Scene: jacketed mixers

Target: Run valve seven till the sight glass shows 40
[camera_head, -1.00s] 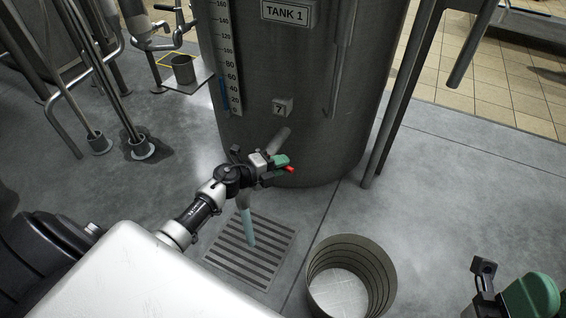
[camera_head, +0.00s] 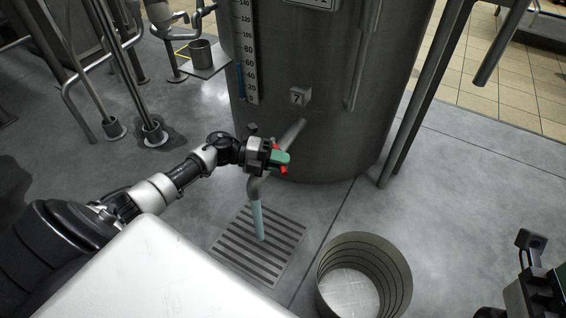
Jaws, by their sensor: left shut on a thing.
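Tank 1 (camera_head: 330,60) is a tall grey metal vessel with a tag marked 7 (camera_head: 299,96). Below the tag, an outlet pipe (camera_head: 291,132) slants down to valve seven, whose red handle (camera_head: 284,170) shows at my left gripper (camera_head: 276,160). My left gripper is shut on the handle and hides most of the valve. Pale blue liquid (camera_head: 257,218) runs from the spout onto a floor grate. The sight glass scale (camera_head: 249,60) shows a blue column, its top seemingly between 40 and 60. My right gripper (camera_head: 540,290) is cut off at lower right, its jaws unclear.
A floor drain grate (camera_head: 232,253) lies under the spout. A round ribbed open container (camera_head: 397,262) stands to its right. A small metal cup (camera_head: 201,54) stands on a plate at upper left. Pipes and tank legs stand both sides.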

